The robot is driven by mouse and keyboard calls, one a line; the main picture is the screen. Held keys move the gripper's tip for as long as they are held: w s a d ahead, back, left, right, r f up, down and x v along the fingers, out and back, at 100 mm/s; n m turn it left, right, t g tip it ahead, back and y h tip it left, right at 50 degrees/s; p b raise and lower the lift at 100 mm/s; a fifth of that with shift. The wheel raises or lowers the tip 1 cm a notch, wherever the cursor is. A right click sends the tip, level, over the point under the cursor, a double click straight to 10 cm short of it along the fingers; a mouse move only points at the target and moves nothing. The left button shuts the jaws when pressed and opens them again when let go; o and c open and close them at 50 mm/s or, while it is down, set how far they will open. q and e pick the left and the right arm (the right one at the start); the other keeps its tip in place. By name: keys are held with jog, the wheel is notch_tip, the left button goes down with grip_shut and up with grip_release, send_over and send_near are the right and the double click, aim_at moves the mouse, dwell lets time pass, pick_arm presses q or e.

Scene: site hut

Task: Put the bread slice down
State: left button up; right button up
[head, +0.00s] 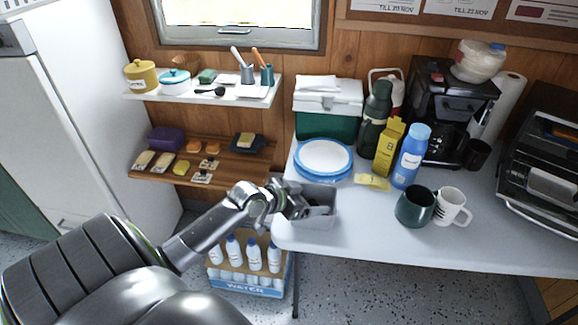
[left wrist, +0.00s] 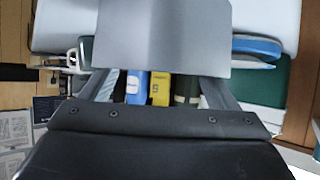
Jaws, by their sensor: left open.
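No bread slice shows between the fingers. My right gripper is not in view.
Blue-rimmed plates (head: 323,159), a yellow sponge-like piece (head: 373,182), a blue bottle (head: 410,157), a dark green mug (head: 415,207) and a white mug (head: 452,207) stand to the right. The table's front edge is clear. A water crate (head: 247,283) is below.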

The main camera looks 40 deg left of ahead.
pick_arm(q)
jog(key=p+v, duration=0.1)
jog(key=v, duration=1.1)
jog(key=shift+r, duration=0.2)
jog(key=shift+d, duration=0.1)
